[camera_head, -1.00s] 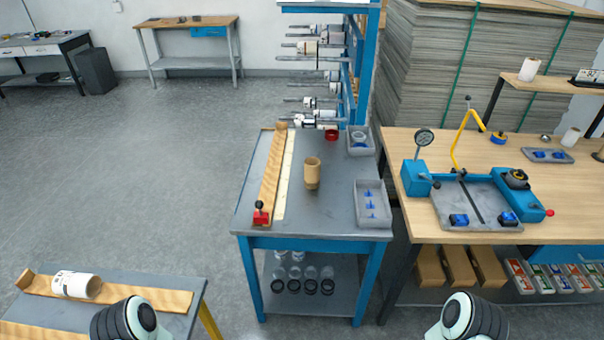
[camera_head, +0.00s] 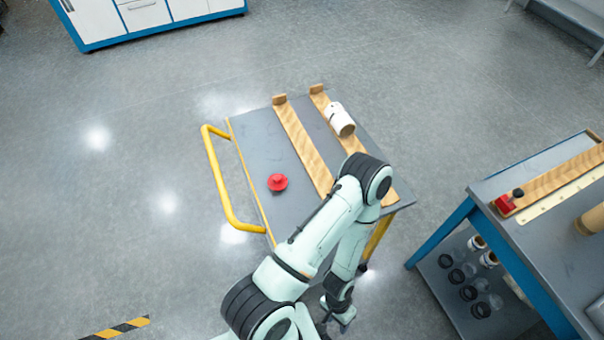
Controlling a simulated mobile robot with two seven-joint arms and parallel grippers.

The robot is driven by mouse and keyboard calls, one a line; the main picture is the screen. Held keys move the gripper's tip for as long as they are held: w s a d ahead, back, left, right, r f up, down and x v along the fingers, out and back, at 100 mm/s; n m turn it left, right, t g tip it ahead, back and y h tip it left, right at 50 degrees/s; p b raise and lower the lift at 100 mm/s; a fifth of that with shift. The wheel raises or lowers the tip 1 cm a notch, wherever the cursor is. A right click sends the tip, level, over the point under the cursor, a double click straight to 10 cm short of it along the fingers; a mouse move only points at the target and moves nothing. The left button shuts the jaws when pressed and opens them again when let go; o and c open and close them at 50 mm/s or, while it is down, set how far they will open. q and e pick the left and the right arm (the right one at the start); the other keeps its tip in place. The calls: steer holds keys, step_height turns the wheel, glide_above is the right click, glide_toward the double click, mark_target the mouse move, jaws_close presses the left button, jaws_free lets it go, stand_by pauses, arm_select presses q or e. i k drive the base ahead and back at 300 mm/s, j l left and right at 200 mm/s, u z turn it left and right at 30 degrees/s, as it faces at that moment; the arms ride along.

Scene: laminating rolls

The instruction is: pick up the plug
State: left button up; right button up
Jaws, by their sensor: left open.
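A round red plug (camera_head: 277,182) with a small raised knob lies on the grey top of the cart (camera_head: 257,140), left of the wooden strips. My left arm reaches in from the bottom and bends over the cart's near right corner. My left gripper (camera_head: 342,324) hangs low near the bottom edge, in front of the cart and well apart from the plug. It is open, and I see nothing between its small fingers. My right gripper is out of view.
Two wooden strips (camera_head: 301,147) lie along the cart; a white roll (camera_head: 340,118) sits on the right one. A yellow handle (camera_head: 217,180) sticks out on the left. A grey bench (camera_head: 560,245) with a red-based stop (camera_head: 506,203) stands right. Open floor lies left.

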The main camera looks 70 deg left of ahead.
mark_target(277, 181)
steer(key=u, duration=2.6)
steer(key=j+z, duration=0.2)
steer(key=j, duration=0.15)
